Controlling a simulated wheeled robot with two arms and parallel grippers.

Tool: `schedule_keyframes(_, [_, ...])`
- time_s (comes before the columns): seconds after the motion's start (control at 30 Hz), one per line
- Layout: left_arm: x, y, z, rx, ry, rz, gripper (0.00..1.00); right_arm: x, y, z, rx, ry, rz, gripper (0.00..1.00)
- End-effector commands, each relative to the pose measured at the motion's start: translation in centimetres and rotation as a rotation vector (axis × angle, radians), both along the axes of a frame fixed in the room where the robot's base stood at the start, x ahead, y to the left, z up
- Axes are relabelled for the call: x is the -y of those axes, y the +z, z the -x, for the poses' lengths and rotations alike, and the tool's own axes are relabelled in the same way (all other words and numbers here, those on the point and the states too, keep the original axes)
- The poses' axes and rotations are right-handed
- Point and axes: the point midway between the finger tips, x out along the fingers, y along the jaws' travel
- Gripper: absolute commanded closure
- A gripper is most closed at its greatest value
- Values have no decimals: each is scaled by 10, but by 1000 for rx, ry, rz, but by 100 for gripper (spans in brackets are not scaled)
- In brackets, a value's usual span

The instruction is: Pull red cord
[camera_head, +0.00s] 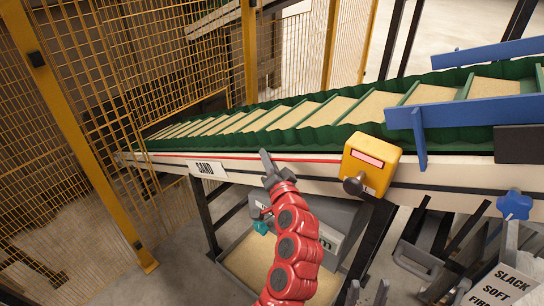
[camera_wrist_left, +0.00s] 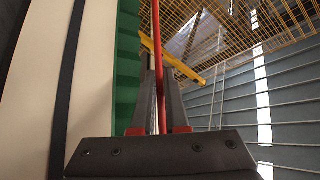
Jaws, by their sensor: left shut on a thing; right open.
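The red cord (camera_head: 222,156) runs along the side of the conveyor, above the white side rail. My left gripper (camera_head: 265,156) reaches up to the cord from below, left of the yellow switch box (camera_head: 370,166). In the left wrist view the cord (camera_wrist_left: 156,25) runs up and away between the two dark fingers of the left gripper (camera_wrist_left: 159,75), which are shut on it. The fingers hide part of the cord. My right gripper is not in view.
The green-sided conveyor (camera_head: 300,118) carries sand between its cleats. A yellow mesh fence (camera_head: 110,100) stands at the left. A sand-filled tray (camera_head: 248,262) lies below, with a blue knob (camera_head: 514,204) at the right.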

Motion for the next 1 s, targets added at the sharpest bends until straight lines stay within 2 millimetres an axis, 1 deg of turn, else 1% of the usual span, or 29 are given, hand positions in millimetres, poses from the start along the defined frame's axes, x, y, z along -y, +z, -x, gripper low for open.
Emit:
schedule_keyframes(0.07, [-2, -1, 4, -1, -1, -1, 100, 0, -1, 0, 0, 0, 0, 50])
schedule_keyframes(0.27, [-2, -1, 3, -2, 0, -1, 100, 0, -1, 0, 0, 0, 0, 50])
schedule_keyframes(0.3, [-2, -1, 3, -3, 1, -1, 86, 0, -1, 0, 0, 0, 0, 50])
schedule_keyframes(0.37, [-2, -1, 3, -2, 0, -1, 76, 0, -1, 0, 0, 0, 0, 50])
schedule_keyframes(0.67, [-1, -1, 5, 0, -1, -2, 76, 0, -2, 0, 0, 0, 0, 50])
schedule_keyframes(0.77, [3, -3, 14, 1, -2, -3, 76, 0, -7, 0, 0, 0, 0, 50])
schedule_keyframes(0.87, [10, -5, 31, 1, -4, 0, 76, 0, -16, 0, 0, 0, 0, 50])
schedule_keyframes(1.0, [24, -6, 66, 4, -9, -1, 76, 0, -32, 0, 0, 0, 0, 50])
